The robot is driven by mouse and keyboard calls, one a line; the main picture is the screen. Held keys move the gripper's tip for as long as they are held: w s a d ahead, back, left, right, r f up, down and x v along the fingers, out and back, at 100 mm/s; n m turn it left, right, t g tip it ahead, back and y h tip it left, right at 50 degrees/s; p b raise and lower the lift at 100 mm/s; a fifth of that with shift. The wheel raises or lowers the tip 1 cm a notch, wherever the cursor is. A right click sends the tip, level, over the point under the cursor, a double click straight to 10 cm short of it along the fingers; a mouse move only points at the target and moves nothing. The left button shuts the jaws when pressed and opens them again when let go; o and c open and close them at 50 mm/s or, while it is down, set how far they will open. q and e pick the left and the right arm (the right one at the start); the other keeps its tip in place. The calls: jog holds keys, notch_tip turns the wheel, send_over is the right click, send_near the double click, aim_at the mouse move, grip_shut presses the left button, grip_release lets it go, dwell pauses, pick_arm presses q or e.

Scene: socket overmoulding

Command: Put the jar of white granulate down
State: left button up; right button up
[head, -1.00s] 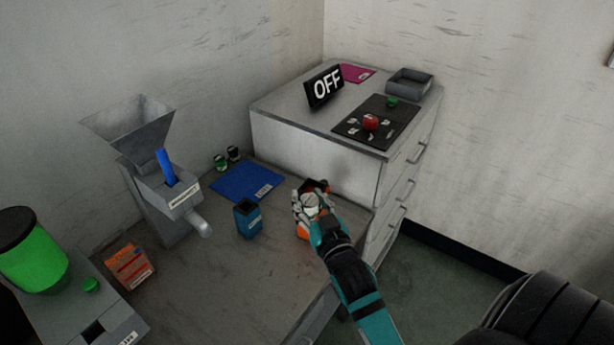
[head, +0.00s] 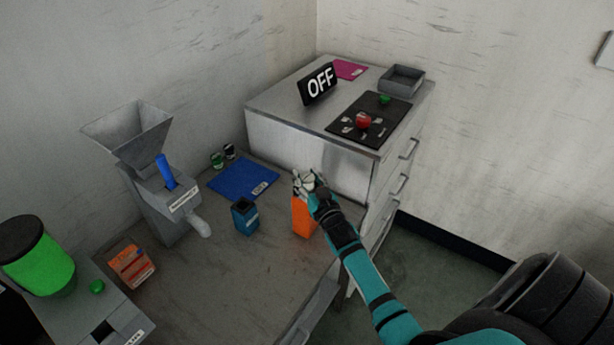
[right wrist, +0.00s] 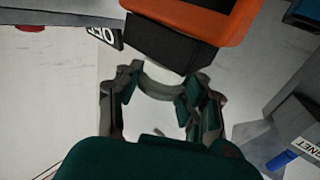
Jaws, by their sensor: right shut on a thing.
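My left gripper is not in view.
A blue container (head: 245,218) stands left of the jar. Behind it lie a blue mat (head: 243,180) and small jars (head: 223,157). A hopper machine (head: 168,195) and an orange labelled box (head: 131,266) are at left. The cabinet (head: 300,150) with an OFF sign (head: 319,84) stands behind.

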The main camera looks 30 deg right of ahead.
jog(key=shift+f, duration=0.15)
jog(key=o, duration=1.2)
jog(key=shift+c, duration=0.2)
jog(key=shift+s+r, duration=0.1)
jog(key=shift+r, duration=0.1)
jog(key=s+a+b, duration=0.2)
jog(key=s, duration=0.9)
jog(key=shift+s+a, duration=0.2)
jog(key=shift+s, duration=0.15)
